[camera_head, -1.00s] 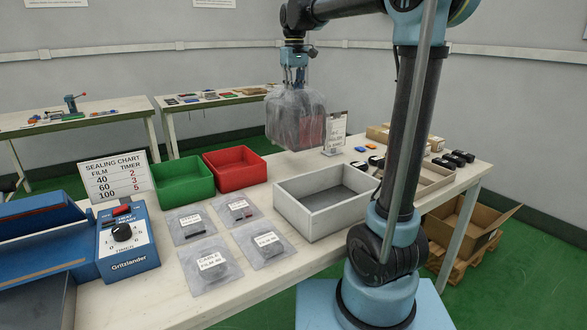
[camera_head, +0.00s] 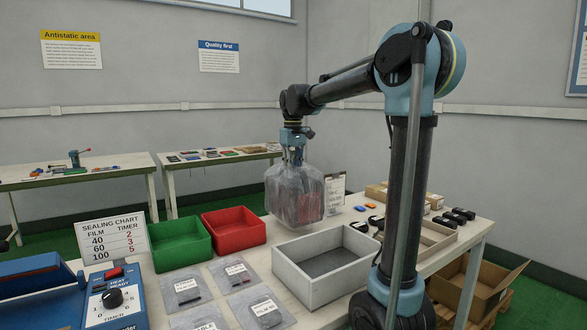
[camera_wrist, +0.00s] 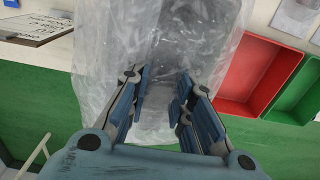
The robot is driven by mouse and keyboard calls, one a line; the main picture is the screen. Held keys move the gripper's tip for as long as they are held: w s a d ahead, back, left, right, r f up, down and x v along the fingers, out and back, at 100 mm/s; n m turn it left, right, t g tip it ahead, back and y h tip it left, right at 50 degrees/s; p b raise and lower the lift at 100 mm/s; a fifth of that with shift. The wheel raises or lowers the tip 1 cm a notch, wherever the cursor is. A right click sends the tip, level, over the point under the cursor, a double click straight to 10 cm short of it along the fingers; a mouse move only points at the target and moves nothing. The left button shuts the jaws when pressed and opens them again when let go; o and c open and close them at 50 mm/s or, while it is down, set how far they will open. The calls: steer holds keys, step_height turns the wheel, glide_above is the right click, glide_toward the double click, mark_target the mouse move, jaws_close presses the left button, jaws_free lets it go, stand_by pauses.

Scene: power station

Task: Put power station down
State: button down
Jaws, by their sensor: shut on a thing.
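The power station is taken to be the blurred dark and reddish shape inside a clear plastic bag (camera_head: 294,197). My gripper (camera_head: 293,155) points down and is shut on the top of this bag. The bag hangs at the bench's far edge, between the red bin and a standing printed card. I cannot tell whether its bottom touches the bench. In the wrist view, the bag (camera_wrist: 115,45) fills the middle beyond my gripper's fingers (camera_wrist: 162,98); wrinkled film hides what is inside.
A red bin (camera_head: 233,226) and green bin (camera_head: 179,243) stand left of the bag. An empty grey tray (camera_head: 322,264) is in front. Several flat bagged parts (camera_head: 187,291) lie front left. The printed card (camera_head: 335,190) stands close right. A heat sealer (camera_head: 112,300) is far left.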

mark_target(293, 181)
steer(key=shift+f, duration=2.25)
steer(key=c, duration=1.4)
jaws_free()
steer(key=shift+c, duration=0.2)
step_height(293, 181, up, 12)
steer(key=shift+s, duration=0.1)
